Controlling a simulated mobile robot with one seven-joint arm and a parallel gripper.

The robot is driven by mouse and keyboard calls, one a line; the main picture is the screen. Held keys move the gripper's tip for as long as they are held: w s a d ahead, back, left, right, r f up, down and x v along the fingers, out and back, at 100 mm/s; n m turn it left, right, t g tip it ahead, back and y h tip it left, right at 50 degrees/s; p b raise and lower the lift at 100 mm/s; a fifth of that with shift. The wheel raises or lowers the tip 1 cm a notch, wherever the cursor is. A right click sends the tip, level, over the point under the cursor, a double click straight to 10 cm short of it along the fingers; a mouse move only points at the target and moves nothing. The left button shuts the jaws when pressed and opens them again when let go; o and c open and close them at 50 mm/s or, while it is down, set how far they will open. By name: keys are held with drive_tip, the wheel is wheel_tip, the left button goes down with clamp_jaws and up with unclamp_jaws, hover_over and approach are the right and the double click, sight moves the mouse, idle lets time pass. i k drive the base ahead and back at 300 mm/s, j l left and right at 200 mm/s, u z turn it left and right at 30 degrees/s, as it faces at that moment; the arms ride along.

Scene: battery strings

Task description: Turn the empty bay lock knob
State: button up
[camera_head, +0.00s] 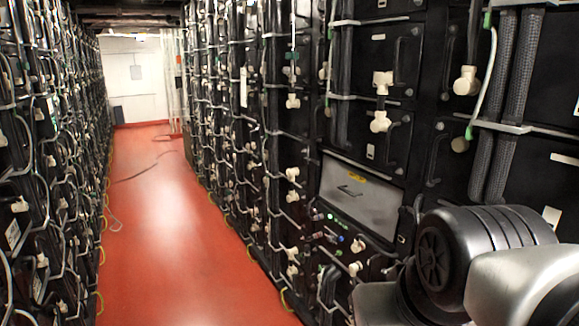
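A light grey bay panel (360,195) with a dark handle and a yellow label at its top edge is set in the right-hand rack, right of centre. Below it runs a dark strip with small lit green and blue points. A pale knob (357,246) sits at the right end of that strip, and another pale knob (355,268) is just lower. I cannot tell which of them is the lock knob. Part of my arm fills the lower right corner, in front of the rack. My gripper is not in view.
The right-hand rack (377,155) holds black battery modules with white connectors and cables. Thick braided cables (493,110) hang at the right. Another battery rack (45,180) lines the left. The red aisle floor (175,230) is mostly clear, with a thin cable lying farther back.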

sight(306, 160)
drive_tip(key=i+j, duration=0.45)
drive_tip(key=i+j+z, duration=0.15)
drive_tip(key=i+j, duration=0.75)
drive_tip(key=i+j+z, duration=0.1)
drive_tip(key=i+j, duration=0.3)
drive_tip(key=j, duration=0.15)
drive_tip(key=i+j+z, duration=0.1)
drive_tip(key=i+j, duration=0.7)
drive_tip(key=j, duration=0.35)
drive_tip(key=i+l+z, duration=0.05)
